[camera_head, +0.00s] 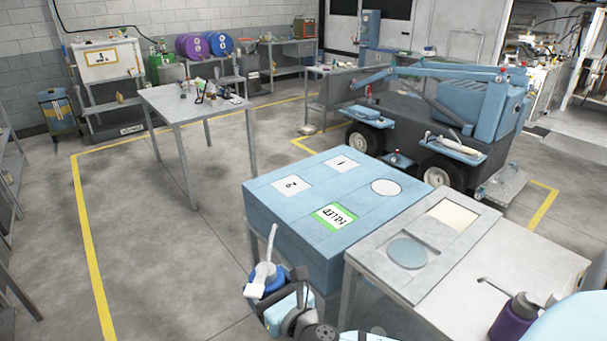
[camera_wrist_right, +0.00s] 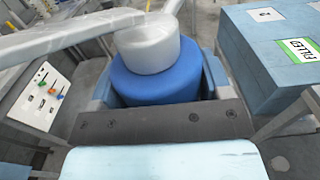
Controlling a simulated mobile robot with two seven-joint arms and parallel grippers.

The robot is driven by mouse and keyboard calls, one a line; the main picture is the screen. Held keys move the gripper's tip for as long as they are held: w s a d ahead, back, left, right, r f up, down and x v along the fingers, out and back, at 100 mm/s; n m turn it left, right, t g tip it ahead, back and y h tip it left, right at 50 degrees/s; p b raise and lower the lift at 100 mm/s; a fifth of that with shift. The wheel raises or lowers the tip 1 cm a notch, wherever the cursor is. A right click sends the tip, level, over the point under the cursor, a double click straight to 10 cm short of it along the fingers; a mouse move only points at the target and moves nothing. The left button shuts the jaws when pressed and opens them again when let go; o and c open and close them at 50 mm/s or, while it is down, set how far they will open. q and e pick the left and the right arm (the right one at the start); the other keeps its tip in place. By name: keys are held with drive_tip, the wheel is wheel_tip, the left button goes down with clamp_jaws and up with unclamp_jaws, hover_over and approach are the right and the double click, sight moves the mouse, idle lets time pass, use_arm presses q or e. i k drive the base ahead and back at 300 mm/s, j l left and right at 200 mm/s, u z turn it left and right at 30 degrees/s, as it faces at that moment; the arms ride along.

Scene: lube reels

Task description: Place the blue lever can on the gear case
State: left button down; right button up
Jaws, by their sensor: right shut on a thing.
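The blue lever can (camera_head: 268,283) has a pale grey top and a long lever spout. In the right wrist view the can (camera_wrist_right: 155,75) sits between the jaws of my right gripper (camera_wrist_right: 158,95). My right gripper (camera_head: 283,297) is shut on it, at the bottom of the head view, in front of the near side of a large light blue case (camera_head: 310,214). The can is apart from the case's top. That case, likely the gear case, has labels 1 and 2, a green-edged label and a white round spot. My left gripper is not in view.
A grey bench (camera_head: 378,252) with a round blue-grey disc adjoins the case on the right. A purple lever can (camera_head: 513,317) stands on the bench's near right. A blue wheeled machine (camera_head: 490,105) is behind. A cluttered table (camera_head: 180,104) stands back left.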

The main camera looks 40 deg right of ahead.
sight(364, 169)
drive_tip(key=i, duration=1.4)
drive_tip(key=i+z, duration=0.45)
drive_tip(key=i+j+z, duration=0.4)
drive_tip(key=i, duration=0.2)
drive_tip(key=i+z, duration=0.35)
drive_tip(key=i+j+z, duration=0.15)
drive_tip(key=z, duration=0.2)
drive_tip(key=i+j+z, duration=0.15)
drive_tip(key=z, duration=0.2)
drive_tip(key=i+j, duration=0.2)
drive_tip(key=i, duration=0.15)
drive_tip(key=i+j+z, duration=0.15)
drive_tip(key=i, duration=0.15)
